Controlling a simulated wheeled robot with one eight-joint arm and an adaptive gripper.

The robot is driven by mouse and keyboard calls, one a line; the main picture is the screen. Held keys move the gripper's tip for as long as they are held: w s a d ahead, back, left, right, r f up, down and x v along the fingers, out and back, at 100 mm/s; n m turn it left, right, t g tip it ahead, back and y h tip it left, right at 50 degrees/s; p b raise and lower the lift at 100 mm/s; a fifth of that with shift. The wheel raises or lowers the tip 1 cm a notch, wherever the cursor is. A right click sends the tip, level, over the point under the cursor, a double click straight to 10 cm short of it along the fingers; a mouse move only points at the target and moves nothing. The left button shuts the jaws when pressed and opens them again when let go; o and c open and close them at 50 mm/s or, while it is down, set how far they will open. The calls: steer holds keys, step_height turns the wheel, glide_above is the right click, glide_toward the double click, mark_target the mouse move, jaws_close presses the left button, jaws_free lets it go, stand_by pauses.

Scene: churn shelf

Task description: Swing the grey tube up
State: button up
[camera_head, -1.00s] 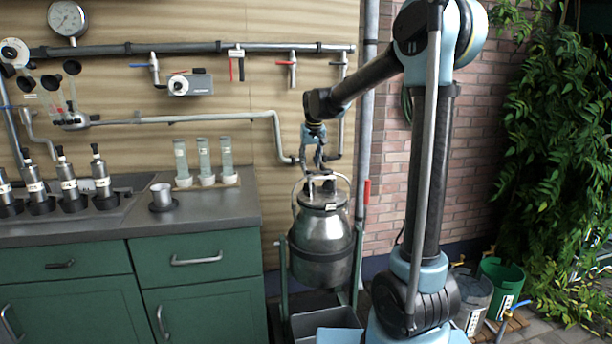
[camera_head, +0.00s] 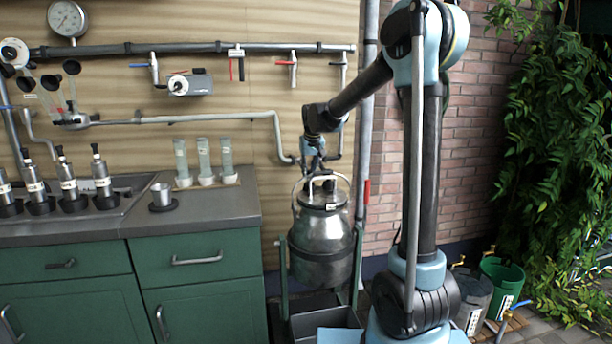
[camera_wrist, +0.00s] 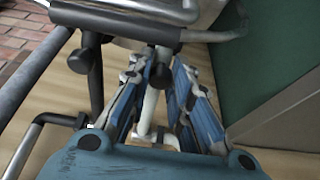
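A grey tube (camera_head: 200,117) runs along the tan wall and bends down towards my gripper. Another grey pipe (camera_head: 340,138) hangs down the wall right of my wrist. I cannot tell which of them the task means. My gripper (camera_head: 313,178) points down just above the metal churn (camera_head: 322,243), near its lid and handle. In the wrist view my gripper (camera_wrist: 160,100) has its two blue-grey fingers apart. A pale curved piece (camera_wrist: 152,125) shows in the gap between them. I see no clear grip on it. The fingertips are partly hidden in the head view.
A green cabinet (camera_head: 197,262) with a grey worktop stands at left, with several metal flasks and three clear cylinders on it. A vertical wall pipe (camera_head: 366,130) runs close behind my arm. A grey bin (camera_head: 325,320) sits below the churn.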

steer(key=shift+r, duration=0.15)
steer(key=shift+w+r, duration=0.2)
steer(key=shift+r, duration=1.35)
steer(key=shift+r, duration=0.1)
steer(key=shift+w+a+r, duration=0.1)
steer(key=shift+w+r, duration=0.15)
steer(key=shift+r, duration=0.5)
steer(key=shift+w+a+r, duration=0.1)
steer(key=shift+w+r, duration=0.1)
steer(key=shift+r, duration=0.55)
steer(key=shift+w+a+r, duration=0.1)
steer(key=shift+w+r, duration=0.3)
steer(key=shift+r, duration=0.3)
steer(key=shift+w+a+r, duration=0.1)
steer(key=shift+w+r, duration=0.25)
steer(key=shift+r, duration=0.45)
